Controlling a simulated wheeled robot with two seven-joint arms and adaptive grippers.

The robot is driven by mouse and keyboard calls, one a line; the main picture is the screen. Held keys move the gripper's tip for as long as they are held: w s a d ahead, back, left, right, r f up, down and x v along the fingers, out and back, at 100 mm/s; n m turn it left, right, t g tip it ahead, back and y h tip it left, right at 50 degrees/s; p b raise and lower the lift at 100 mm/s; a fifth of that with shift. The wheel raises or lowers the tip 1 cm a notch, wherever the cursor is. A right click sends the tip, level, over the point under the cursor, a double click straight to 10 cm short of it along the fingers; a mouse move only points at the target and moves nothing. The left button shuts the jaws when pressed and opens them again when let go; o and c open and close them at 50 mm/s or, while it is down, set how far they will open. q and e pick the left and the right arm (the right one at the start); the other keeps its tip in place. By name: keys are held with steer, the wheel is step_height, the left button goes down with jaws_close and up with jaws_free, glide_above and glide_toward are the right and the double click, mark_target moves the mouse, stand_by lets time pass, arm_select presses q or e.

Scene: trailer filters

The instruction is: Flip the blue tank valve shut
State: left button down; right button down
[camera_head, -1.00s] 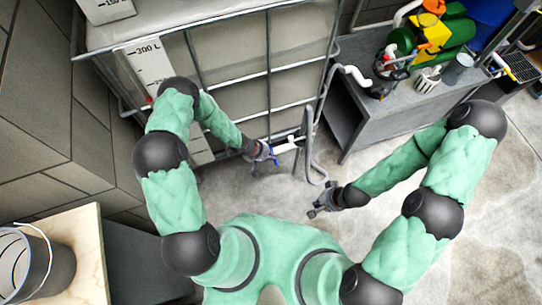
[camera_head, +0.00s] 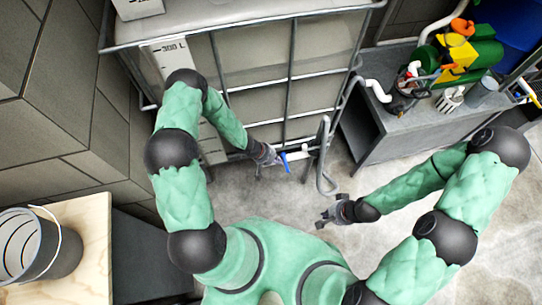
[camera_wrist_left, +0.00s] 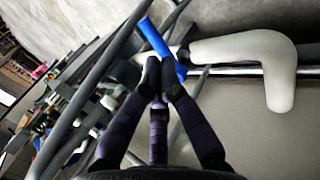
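The blue tank valve handle (camera_head: 284,162) sits on the white outlet pipe (camera_head: 298,155) at the tank's lower front. In the left wrist view the blue handle (camera_wrist_left: 158,42) lies at an angle across the line of the white pipe (camera_wrist_left: 245,48). My left gripper (camera_head: 273,158) is just left of the handle. In the left wrist view its fingertips (camera_wrist_left: 161,68) are drawn together beside the handle's lower part, with nothing visible gripped; I cannot tell whether they touch it. My right gripper (camera_head: 322,217) is empty above the floor, its fingers apart.
The caged tank (camera_head: 255,60) fills the back. A grey bench (camera_head: 400,125) with tools and green cylinders stands at right. A bucket (camera_head: 60,250) rests on a wooden surface (camera_head: 90,225) at left. The floor between is clear.

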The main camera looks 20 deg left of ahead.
arm_select(q)
steer(key=v, duration=0.8)
steer(key=shift+r, duration=0.35)
steer(key=shift+s+d, duration=0.1)
steer(key=s+d+r+m+g+y, duration=0.1)
steer(key=s+d, duration=0.3)
steer(key=s, duration=0.3)
steer(key=s+d+r+m+g+y+p, duration=0.1)
steer(key=s+d, duration=0.3)
steer(key=s, duration=0.4)
steer(key=shift+d+m+g+p, duration=0.3)
steer(key=shift+d+m, duration=0.1)
steer(key=shift+m, duration=0.1)
